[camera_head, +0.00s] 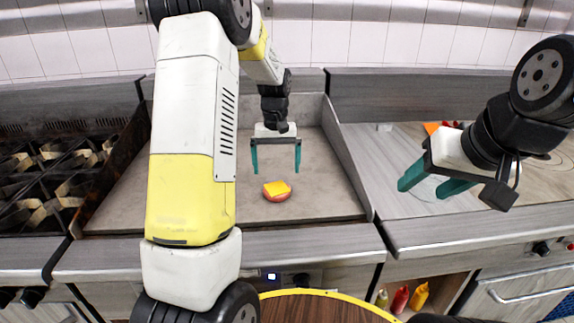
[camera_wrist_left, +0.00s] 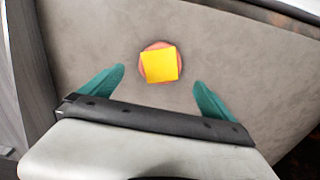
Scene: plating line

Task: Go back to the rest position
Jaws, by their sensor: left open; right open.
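My left gripper (camera_head: 276,158) hangs above the griddle (camera_head: 320,205) with its teal fingers apart and nothing between them. A round reddish patty (camera_head: 279,198) with a square yellow cheese slice (camera_head: 276,188) on top lies on the griddle below and in front of that gripper. In the left wrist view the cheese slice (camera_wrist_left: 160,65) covers most of the patty, beyond the open fingertips (camera_wrist_left: 158,78). My right gripper (camera_head: 427,184) is at the right over the counter, with its teal fingers apart. A pale, see-through round item shows behind its fingers.
A stove with black burner grates (camera_head: 50,175) stands at the left of the griddle. The counter (camera_head: 390,195) is at the right, with orange and red items (camera_head: 437,127) at its back, partly hidden by my right arm. Red and yellow bottles (camera_head: 400,299) stand on a shelf below.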

